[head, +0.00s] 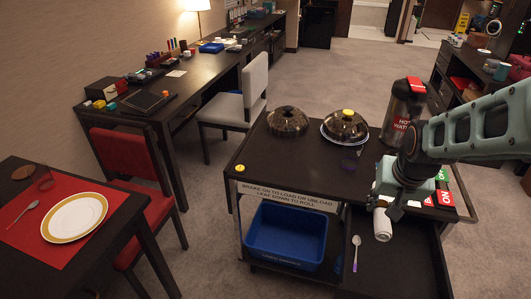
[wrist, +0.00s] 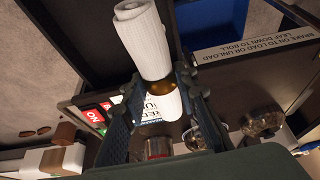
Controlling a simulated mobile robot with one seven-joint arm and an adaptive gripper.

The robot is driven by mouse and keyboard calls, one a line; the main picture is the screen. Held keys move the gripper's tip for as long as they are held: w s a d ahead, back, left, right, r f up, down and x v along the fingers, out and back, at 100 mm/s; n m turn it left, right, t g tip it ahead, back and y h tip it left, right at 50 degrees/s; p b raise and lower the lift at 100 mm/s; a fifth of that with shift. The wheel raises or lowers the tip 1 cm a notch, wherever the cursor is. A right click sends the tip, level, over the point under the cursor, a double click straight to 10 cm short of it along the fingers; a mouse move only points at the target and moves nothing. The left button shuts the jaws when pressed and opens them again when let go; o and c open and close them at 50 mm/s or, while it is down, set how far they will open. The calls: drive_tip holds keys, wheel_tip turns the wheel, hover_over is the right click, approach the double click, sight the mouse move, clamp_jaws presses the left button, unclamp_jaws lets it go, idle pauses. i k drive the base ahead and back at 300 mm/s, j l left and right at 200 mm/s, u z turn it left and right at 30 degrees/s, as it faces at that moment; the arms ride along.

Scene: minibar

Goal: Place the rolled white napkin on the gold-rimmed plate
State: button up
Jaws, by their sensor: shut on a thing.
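The rolled white napkin (head: 382,226) is in my gripper (head: 388,202), held over the right part of the dark cart. In the wrist view the napkin (wrist: 143,40) sticks out beyond the fingers of my gripper (wrist: 168,88), which close on its lower part. A brown-gold band shows around the napkin between the fingers. The gold-rimmed plate (head: 74,217) lies flat and empty on a red placemat (head: 32,232) at the far left of the head view, well apart from my gripper. The plate is not in the wrist view.
The dark cart (head: 290,165) stands between, carrying two domed covers (head: 288,121) (head: 345,126) and a hot-water flask (head: 403,110). A blue bin (head: 287,236) sits on its lower shelf. A red chair (head: 124,151) stands by the plate's table. A spoon (head: 356,252) lies below my gripper.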

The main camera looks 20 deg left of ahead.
sight(76, 217)
drive_tip(key=u, duration=2.1)
drive_tip(key=i+u, duration=0.15)
drive_tip(key=u, duration=0.25)
drive_tip(key=i+u, duration=0.15)
drive_tip(key=u, duration=0.25)
drive_tip(key=i+l, duration=0.2)
drive_tip(key=i, duration=0.2)
drive_tip(key=i+l, duration=0.2)
drive_tip(key=i, duration=0.2)
drive_tip(key=i+l, duration=0.2)
drive_tip(key=i, duration=0.2)
